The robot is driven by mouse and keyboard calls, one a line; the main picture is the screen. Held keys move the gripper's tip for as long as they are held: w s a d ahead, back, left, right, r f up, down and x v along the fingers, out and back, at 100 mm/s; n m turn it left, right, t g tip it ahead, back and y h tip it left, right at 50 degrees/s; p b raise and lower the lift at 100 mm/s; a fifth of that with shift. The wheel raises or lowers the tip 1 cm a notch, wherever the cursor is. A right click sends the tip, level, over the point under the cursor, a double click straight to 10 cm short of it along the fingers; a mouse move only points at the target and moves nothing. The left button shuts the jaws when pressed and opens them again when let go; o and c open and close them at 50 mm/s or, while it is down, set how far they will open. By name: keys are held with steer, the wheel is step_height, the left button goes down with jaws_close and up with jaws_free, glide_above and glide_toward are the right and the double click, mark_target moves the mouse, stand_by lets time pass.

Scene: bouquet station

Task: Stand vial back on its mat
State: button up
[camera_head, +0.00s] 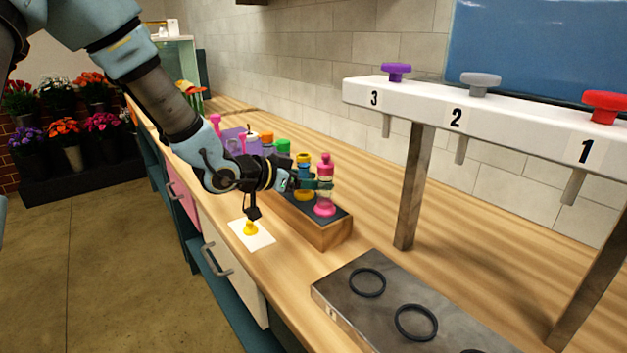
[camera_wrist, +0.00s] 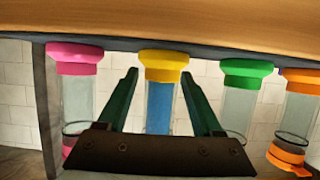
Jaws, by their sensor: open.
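The vial with a yellow base and blue contents (camera_wrist: 159,105) stands upright on the dark top (camera_head: 339,214) of a wooden block in the head view. My gripper (camera_head: 319,184) is at the vial's height. In the wrist view, which looks upside down, my open fingers (camera_wrist: 159,72) lie on either side of the vial, with gaps showing. The vial's upper end is hidden there by my gripper. A small yellow piece (camera_head: 250,229) sits on a white mat (camera_head: 262,240) left of the block, below my wrist.
A pink vial (camera_head: 325,170) stands close beside my fingers. Green (camera_wrist: 246,75) and orange (camera_wrist: 301,78) vials stand on the other side. A metal plate with dark rings (camera_head: 345,290) and a numbered dispenser rack (camera_head: 420,101) are at the right. Counter between block and plate is clear.

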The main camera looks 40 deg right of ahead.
steer(key=shift+r, duration=0.1)
steer(key=shift+a+r, duration=0.1)
steer(key=shift+a, duration=0.1)
steer(key=s+v, duration=0.1)
steer(key=v, duration=1.1)
steer(key=w+a+f+n+t+y, duration=0.3)
steer(key=w+a+n+y, duration=0.1)
steer(key=w+a, duration=0.4)
steer(key=w+a+f+n+t+y, duration=0.2)
steer(key=w+a+n+t+y, duration=0.15)
steer(key=w+a, duration=0.4)
steer(key=s+a+f+n+y, duration=0.25)
steer(key=a+n+y, duration=0.3)
steer(key=a, duration=1.05)
steer(key=s+a+n+g, duration=0.4)
steer(key=s+a, duration=0.2)
steer(key=s, duration=0.2)
steer(key=shift+s+a, duration=0.2)
steer(key=shift+s, duration=0.2)
